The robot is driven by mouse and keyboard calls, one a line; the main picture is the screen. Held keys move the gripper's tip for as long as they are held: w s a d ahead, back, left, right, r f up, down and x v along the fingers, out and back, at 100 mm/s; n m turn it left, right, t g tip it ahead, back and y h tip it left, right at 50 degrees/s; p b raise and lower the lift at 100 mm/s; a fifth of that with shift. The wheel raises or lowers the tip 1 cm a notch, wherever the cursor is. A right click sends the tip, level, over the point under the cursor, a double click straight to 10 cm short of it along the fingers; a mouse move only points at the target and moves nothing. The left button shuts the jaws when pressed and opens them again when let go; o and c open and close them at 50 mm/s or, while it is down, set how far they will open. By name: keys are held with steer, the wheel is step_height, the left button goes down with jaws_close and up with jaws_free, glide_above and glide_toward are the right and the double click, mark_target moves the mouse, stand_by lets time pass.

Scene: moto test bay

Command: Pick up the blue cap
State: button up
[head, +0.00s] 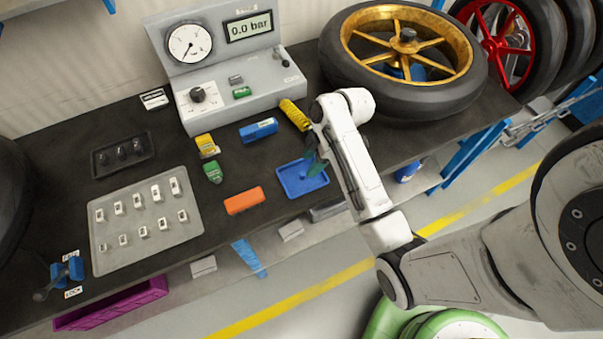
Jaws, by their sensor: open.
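A shallow blue tray (290,187) lies on the dark bench near its front edge. A small darker blue piece (303,174) shows inside it; it may be the blue cap, but it is too small to be sure. My gripper (315,165) hangs over the right part of the tray, its dark fingers pointing down. It is open, with nothing seen between the fingers. The fingers and wrist hide part of the tray's right side. I cannot tell whether the fingers touch the tray or the piece.
An orange block (243,201), a blue block (258,130) and a yellow coiled part (295,115) lie near the tray. A grey gauge box (240,92) stands behind. A gold-rimmed wheel (335,62) lies at back right. A grey tray (112,256) of small parts is left.

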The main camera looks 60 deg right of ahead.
mark_target(302, 174)
steer(key=shift+p+x, duration=0.65)
steer(key=shift+x, duration=1.9)
steer(key=shift+a, duration=0.15)
jaws_close()
